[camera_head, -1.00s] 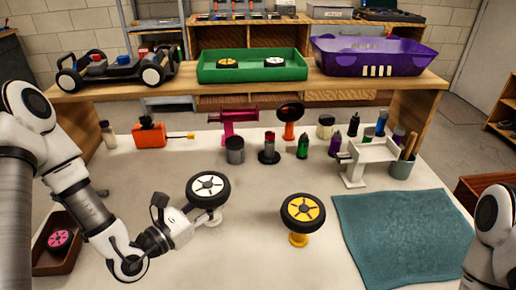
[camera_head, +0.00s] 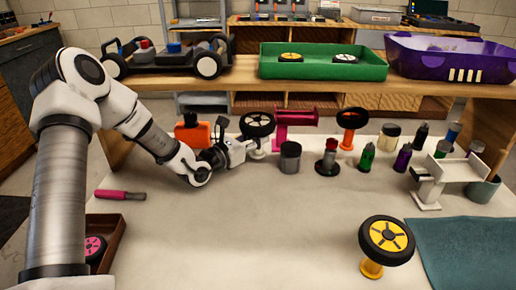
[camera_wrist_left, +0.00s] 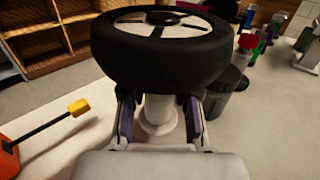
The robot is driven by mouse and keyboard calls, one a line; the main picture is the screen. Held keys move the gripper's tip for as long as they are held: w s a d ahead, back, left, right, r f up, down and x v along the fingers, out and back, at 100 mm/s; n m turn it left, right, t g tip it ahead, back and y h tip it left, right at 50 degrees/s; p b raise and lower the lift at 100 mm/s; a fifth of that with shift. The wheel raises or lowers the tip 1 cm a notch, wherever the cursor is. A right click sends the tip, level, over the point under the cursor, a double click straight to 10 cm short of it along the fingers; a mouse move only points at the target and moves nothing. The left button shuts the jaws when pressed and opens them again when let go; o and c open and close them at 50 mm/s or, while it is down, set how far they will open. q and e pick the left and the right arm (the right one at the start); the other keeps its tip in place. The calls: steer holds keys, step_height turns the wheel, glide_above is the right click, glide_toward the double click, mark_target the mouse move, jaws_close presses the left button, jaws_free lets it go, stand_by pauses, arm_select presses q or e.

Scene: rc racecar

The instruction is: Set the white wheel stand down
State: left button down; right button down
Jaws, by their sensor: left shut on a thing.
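The white wheel stand (camera_head: 259,153) is at the back of the white table, left of the pink stand (camera_head: 291,122). It carries a black-tyred wheel (camera_head: 257,124) with a white hub. In the left wrist view the white post (camera_wrist_left: 158,114) stands between the fingers, below the wheel (camera_wrist_left: 160,58). My left gripper (camera_head: 243,149) is shut on the post from the left. The stand looks upright. I cannot tell whether its base touches the table. My right gripper is out of view.
A grey cup (camera_head: 290,158) stands just right of the white stand, and an orange tool (camera_head: 192,133) is to its left. A yellow-hub wheel on a yellow stand (camera_head: 371,269) is at the front right. The wooden shelf (camera_head: 300,88) runs behind. The table's middle is clear.

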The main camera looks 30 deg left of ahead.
arm_select(q)
step_height(320, 180, down, 3)
steer(key=shift+r+b, duration=0.1)
steer(key=shift+b, duration=0.3)
steer(key=shift+f, duration=0.4)
steer(key=c, duration=0.9)
jaws_free()
steer(key=shift+f, duration=0.1)
steer(key=shift+o, duration=0.2)
